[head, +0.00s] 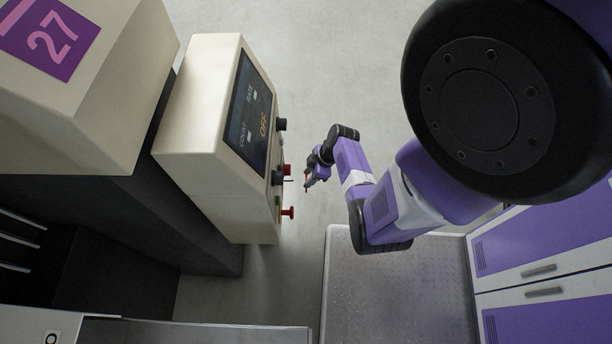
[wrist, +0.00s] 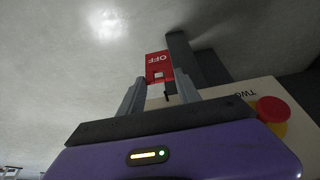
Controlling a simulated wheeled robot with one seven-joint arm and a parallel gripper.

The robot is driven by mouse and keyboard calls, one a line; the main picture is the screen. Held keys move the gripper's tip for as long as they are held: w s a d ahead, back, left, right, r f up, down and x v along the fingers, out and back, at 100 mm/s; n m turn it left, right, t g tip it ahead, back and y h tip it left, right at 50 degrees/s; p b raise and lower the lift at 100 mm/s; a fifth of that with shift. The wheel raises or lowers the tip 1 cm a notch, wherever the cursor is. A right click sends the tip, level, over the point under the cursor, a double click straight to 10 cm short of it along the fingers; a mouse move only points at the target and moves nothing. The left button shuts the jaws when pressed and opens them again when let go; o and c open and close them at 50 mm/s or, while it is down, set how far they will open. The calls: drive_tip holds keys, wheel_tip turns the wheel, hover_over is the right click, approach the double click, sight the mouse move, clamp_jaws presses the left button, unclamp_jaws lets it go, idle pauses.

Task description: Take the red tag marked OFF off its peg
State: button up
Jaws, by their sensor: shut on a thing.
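The red tag (wrist: 158,64) marked OFF shows upside down in the wrist view, between the fingertips of my gripper (wrist: 160,84). The gripper is shut on it. In the head view my gripper (head: 307,183) is just right of the cream control box (head: 205,110), with a bit of red at its fingertips. A thin peg (head: 290,180) sticks out of the box's right face. The tag's lower part is partly hidden by the fingers in the wrist view.
A red mushroom button (head: 289,212) stands out from the box below the peg; it also shows in the wrist view (wrist: 272,110). Open floor (head: 335,80) lies to the right of the box.

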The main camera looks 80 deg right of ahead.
drive_tip(key=shift+s, duration=1.25)
drive_tip(key=shift+s+d, duration=0.1)
